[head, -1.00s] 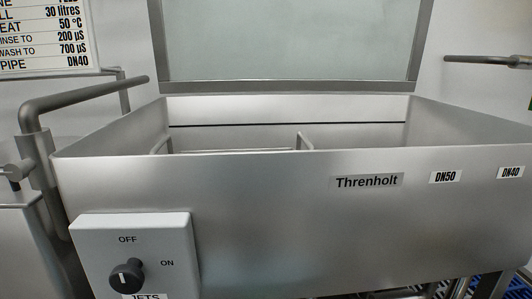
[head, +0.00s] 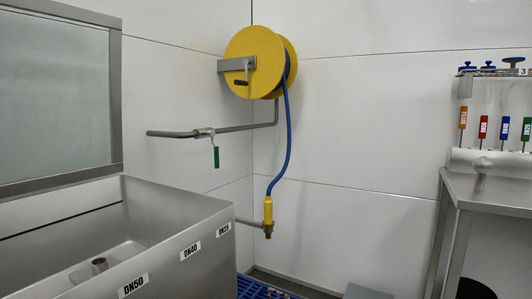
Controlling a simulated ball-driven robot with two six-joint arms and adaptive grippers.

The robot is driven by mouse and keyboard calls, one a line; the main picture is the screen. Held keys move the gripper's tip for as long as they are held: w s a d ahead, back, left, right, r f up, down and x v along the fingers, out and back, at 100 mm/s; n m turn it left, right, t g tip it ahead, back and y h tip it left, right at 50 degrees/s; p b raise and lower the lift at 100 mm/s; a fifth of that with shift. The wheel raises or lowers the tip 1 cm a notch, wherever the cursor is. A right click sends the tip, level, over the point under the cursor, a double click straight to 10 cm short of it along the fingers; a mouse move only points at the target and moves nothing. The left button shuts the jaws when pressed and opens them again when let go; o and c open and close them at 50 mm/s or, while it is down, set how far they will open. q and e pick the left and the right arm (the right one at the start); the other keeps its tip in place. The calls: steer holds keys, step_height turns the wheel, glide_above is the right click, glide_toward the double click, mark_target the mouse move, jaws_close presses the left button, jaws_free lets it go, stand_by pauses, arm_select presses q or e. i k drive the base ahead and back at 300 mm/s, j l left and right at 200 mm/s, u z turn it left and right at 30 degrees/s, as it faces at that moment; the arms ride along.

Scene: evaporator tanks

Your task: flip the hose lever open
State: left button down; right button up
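A lever with a green grip (head: 216,157) hangs straight down from a valve (head: 204,133) on the grey wall pipe (head: 240,128). The pipe runs to the right and bends up towards a yellow hose reel (head: 256,62) on the wall. A blue hose (head: 287,140) hangs from the reel and ends in a yellow nozzle (head: 268,211), pointing down. Neither of my grippers shows in the head view.
A steel tank (head: 190,215) with DN50, DN40 and DN25 labels fills the lower left, its glass lid (head: 55,90) raised. A steel table (head: 490,195) stands at the right below a rack of coloured-handled tools (head: 483,127). Blue grating (head: 255,288) shows on the floor.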

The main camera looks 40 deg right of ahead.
mark_target(211, 134)
steer(key=z, duration=0.85)
steer(key=i+l, duration=0.35)
steer(key=l, duration=0.15)
steer(key=i+l, duration=0.35)
steer(key=l, duration=0.2)
steer(key=i+l, duration=0.75)
steer(key=l, duration=0.25)
steer(key=u, duration=0.05)
